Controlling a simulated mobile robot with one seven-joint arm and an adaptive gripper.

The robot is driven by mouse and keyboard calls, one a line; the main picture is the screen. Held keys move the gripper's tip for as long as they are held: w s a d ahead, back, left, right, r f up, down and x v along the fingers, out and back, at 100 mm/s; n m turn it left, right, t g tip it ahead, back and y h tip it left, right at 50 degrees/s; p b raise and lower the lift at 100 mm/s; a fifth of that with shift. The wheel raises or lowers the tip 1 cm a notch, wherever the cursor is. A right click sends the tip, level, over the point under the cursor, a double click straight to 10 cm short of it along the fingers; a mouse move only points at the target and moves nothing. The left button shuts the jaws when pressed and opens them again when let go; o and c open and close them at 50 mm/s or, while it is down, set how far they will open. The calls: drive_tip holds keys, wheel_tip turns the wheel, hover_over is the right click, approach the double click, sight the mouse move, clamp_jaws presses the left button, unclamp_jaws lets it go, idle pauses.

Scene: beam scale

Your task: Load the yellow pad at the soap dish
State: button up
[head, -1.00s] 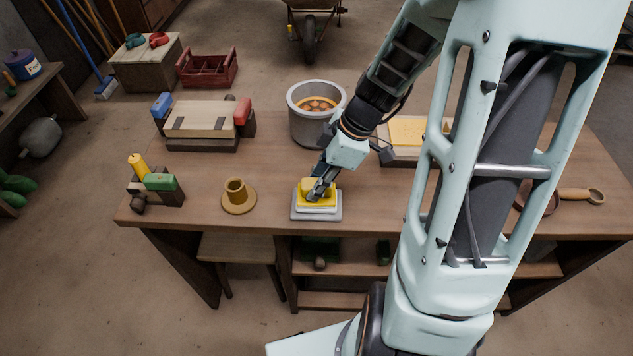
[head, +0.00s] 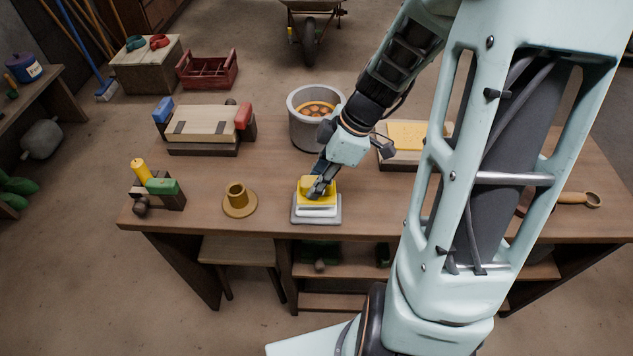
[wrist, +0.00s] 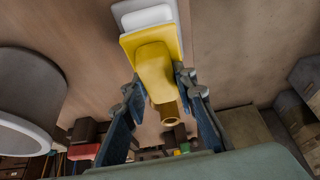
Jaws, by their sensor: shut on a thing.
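The yellow pad (head: 318,186) has a raised grip on a wider base. My gripper (head: 319,190) is shut on its grip from above. In the wrist view the pad (wrist: 158,60) sits between my two fingers (wrist: 160,88). The grey soap dish (head: 331,220) stands near the table's front edge, with a white block (head: 317,210) on it. The pad is directly over the white block; I cannot tell whether they touch. The white block (wrist: 148,17) also shows beyond the pad in the wrist view. My fingers partly hide the pad in the head view.
A brown cup-like stand (head: 238,200) is left of the dish. A rack with yellow and green handles (head: 160,185) is farther left. A grey pot (head: 300,130) stands behind. A tray with a yellow slab (head: 405,135) lies right. Table is clear between dish and pot.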

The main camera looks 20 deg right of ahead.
drive_tip(key=shift+r+p, duration=1)
drive_tip(key=shift+r, duration=1.25)
